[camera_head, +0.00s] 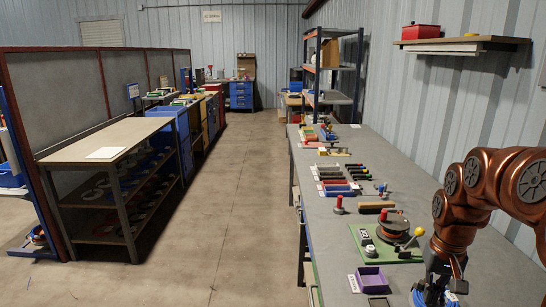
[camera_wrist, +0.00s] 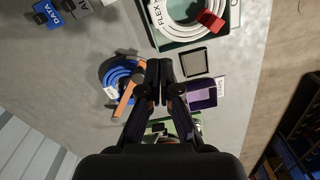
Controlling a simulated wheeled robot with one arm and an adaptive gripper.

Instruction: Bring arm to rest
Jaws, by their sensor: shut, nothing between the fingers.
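My arm (camera_head: 468,205), copper-coloured, reaches in from the right over the long grey workbench (camera_head: 340,255) in the head view. My gripper (camera_wrist: 160,83) points down at the bench in the wrist view, its two dark fingers together with nothing between them. In the head view the gripper end is at the lower right, partly cut off by the frame edge. A blue cable coil (camera_wrist: 118,78) with a white tag lies just left of the fingers. An orange strip (camera_wrist: 125,96) lies over part of the coil, beside the fingers.
A purple tray (camera_wrist: 203,94), a dark square tray (camera_wrist: 194,62) and a green tray holding a white FLEX coil (camera_wrist: 158,14) lie near the gripper. A blue DATA block (camera_wrist: 47,14) sits upper left. A cable reel (camera_head: 392,225) stands farther along the bench. The aisle floor (camera_head: 235,200) is clear.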

